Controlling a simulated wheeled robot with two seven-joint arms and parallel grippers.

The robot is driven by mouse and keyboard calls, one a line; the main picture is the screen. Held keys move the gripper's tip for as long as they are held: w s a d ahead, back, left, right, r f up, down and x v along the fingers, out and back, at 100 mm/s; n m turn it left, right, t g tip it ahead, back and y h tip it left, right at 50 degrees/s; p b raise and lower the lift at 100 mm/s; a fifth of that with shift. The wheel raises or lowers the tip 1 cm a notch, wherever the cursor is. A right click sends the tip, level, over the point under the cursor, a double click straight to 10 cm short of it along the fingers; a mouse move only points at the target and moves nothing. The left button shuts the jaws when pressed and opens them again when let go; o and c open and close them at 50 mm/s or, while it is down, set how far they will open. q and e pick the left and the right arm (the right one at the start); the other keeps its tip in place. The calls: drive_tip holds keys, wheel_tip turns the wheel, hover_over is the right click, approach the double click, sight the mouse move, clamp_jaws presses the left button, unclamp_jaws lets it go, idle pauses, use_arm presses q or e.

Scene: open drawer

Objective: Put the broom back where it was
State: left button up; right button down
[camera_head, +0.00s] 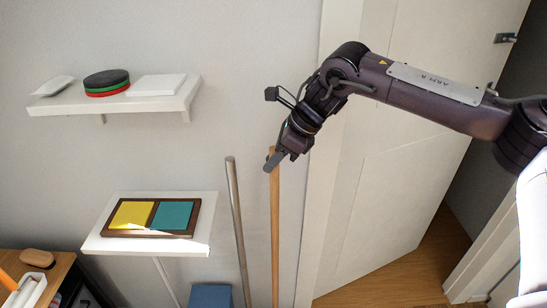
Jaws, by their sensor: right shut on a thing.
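The broom (275,230) shows as a tall light-wood handle, standing close to upright near the wall beside the door frame. Its lower end is cut off by the bottom of the picture, so its head is hidden. My right gripper (275,160) is at the top of this handle and shut on it, with the arm coming in from the right. My left gripper is not in view.
A grey metal pole (237,215) leans just left of the broom. A low white shelf (150,246) holds a yellow and teal board; a higher shelf (150,103) holds discs. A blue box (210,296) stands below. A white door (400,170) is right.

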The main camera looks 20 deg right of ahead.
drive_tip(key=shift+f, duration=0.25)
drive_tip(key=c, duration=1.3)
unclamp_jaws()
drive_tip(key=shift+o, duration=0.2)
